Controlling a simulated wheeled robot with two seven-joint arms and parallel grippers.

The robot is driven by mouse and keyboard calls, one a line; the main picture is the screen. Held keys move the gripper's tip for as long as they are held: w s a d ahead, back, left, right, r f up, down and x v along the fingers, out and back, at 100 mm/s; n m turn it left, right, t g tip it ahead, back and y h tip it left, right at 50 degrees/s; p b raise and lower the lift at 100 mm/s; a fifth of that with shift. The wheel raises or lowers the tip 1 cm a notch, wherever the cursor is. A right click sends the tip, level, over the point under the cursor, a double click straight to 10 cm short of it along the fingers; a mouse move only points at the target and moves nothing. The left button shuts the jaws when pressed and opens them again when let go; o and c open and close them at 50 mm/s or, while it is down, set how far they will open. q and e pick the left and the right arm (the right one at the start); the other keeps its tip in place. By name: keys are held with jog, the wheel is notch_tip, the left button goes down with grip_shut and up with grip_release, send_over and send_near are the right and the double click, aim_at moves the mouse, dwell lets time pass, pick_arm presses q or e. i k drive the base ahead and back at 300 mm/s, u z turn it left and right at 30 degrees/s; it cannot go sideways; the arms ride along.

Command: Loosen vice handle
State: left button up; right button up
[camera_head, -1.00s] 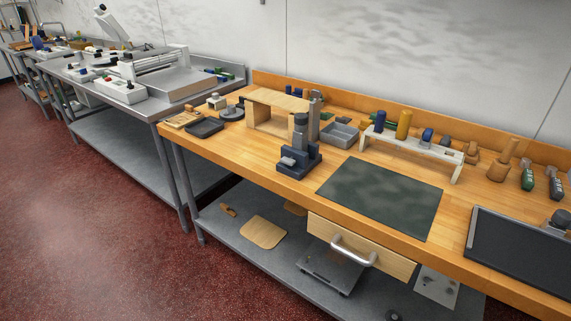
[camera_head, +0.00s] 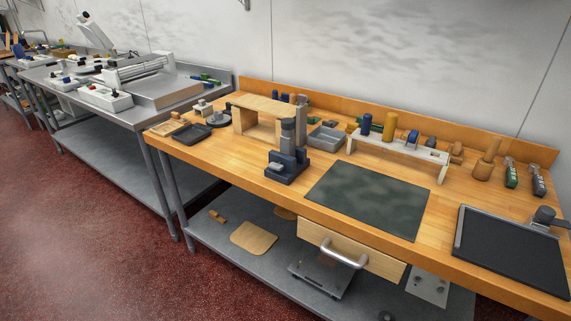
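A dark blue-grey device with a stepped base and an upright grey cylinder (camera_head: 287,160) stands near the front edge of the wooden workbench, left of the green mat. It looks like the vice, but it is small in the picture and I cannot make out its handle clearly. Neither of my grippers is in view, and nothing of mine touches the device.
A dark green mat (camera_head: 370,200) lies on the wooden bench (camera_head: 225,165). A black tray (camera_head: 510,248) is at the right. A small wooden stand (camera_head: 262,105) and a white rack (camera_head: 400,150) stand behind. A drawer (camera_head: 350,250) hangs below. The red floor (camera_head: 90,240) in front is clear.

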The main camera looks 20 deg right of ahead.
aim_at(278, 167)
jog(key=u, duration=1)
jog(key=i, duration=2.25)
jog(key=z, duration=2.7)
